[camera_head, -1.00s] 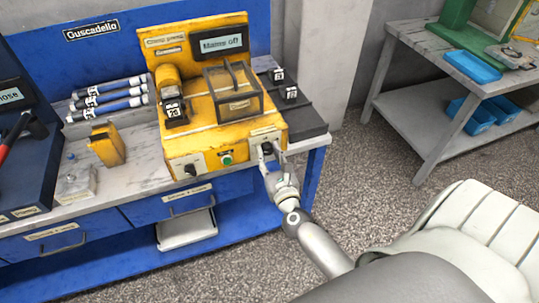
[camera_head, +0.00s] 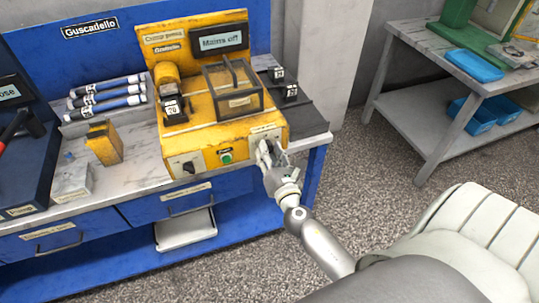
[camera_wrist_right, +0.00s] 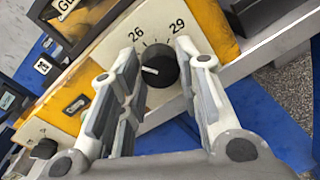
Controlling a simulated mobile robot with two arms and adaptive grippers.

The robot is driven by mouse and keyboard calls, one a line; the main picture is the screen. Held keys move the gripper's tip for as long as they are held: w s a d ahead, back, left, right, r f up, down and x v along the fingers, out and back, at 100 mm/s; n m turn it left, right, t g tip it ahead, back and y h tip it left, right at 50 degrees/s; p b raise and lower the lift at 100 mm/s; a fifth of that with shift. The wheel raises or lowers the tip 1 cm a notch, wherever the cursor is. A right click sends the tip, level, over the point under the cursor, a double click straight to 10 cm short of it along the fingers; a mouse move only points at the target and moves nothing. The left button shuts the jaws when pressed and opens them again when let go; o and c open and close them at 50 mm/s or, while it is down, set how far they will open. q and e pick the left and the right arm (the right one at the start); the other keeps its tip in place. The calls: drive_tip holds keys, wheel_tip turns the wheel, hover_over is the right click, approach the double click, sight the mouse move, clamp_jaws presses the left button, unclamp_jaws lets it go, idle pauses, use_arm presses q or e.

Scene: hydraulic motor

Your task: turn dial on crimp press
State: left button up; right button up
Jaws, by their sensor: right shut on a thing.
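The yellow crimp press (camera_head: 212,105) stands on the workbench, and its display reads "Mains off". The black dial (camera_wrist_right: 160,66) sits on a light plate at the press's front right corner. In the right wrist view, its white pointer mark faces left, and the plate has the numbers 26 and 29 above it. My right gripper (camera_head: 267,150) is at that plate, its fingers on either side of the dial and shut on it; it also shows in the wrist view (camera_wrist_right: 157,57). In the head view the gripper hides the dial. My left gripper is not in view.
A second black knob (camera_head: 189,167) and a green button (camera_head: 226,156) are on the press front. A clear-sided guard box (camera_head: 233,88) tops the press. Open floor separates a grey side table (camera_head: 413,105) at right.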

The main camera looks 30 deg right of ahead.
drive_tip(key=m+b, duration=0.1)
drive_tip(key=m, duration=0.4)
drive_tip(key=shift+m, duration=0.3)
idle(0.5)
drive_tip(key=o, duration=1)
drive_tip(key=shift+o, duration=0.2)
drive_tip(key=v, duration=1.2)
